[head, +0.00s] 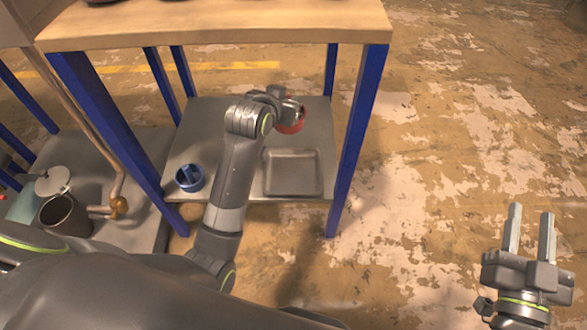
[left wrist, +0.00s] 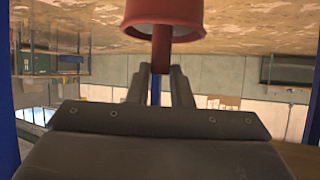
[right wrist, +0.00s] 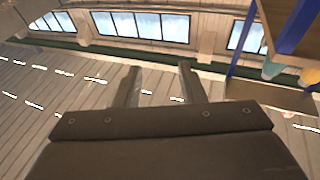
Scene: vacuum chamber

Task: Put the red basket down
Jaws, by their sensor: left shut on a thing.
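The red basket (head: 291,128) shows only in part in the head view, below my left gripper (head: 290,100), over the back right part of the grey lower shelf (head: 225,122). In the left wrist view the red basket (left wrist: 165,14) is at the top, and its red stem-like part reaches between the fingers of my left gripper (left wrist: 162,82), which is shut on it. I cannot tell whether the basket touches the shelf. My right gripper (head: 529,232) is open and empty over the floor at the right; its spread fingers (right wrist: 158,85) show in the right wrist view.
A grey tray (head: 293,188) lies at the shelf's front right. A blue basket (head: 189,178) stands at its front left. The wooden upper top (head: 220,27) and blue legs (head: 358,140) frame the shelf. At the far left stand a dark pot (head: 62,215) and a brass-jointed pipe.

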